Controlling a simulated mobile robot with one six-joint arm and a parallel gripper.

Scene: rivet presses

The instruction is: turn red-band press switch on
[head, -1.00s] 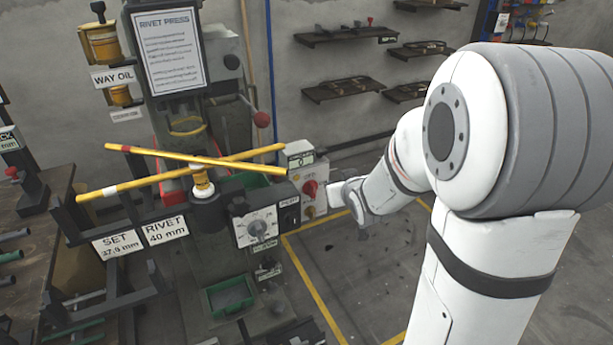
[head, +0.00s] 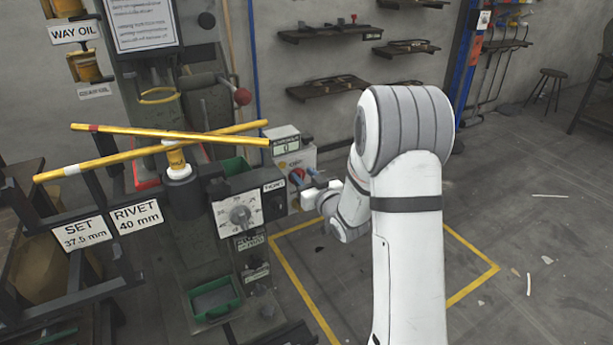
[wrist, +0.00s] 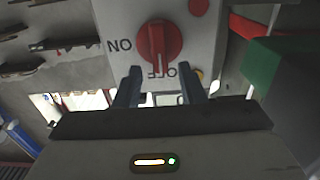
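The press (head: 143,250) has crossed yellow bars on top, one with a red band (head: 92,128). Its red rotary switch (head: 296,176) sits on a pale box at the right side. In the wrist view the red knob (wrist: 158,42) fills the upper middle, its grip pointing down at the upside-down OFF label. The upside-down ON label (wrist: 119,46) is left of it. My gripper (wrist: 158,72) is open, with one finger on each side of the knob's lower end; contact cannot be told. In the head view my gripper (head: 306,181) is at the switch, partly blocking it.
A dial panel (head: 240,213) is left of the switch box. A lever with a red ball (head: 242,97) stands above. A green bin (head: 214,299) is lower on the press. Shelves (head: 330,87) line the wall behind. The floor to the right is mostly clear.

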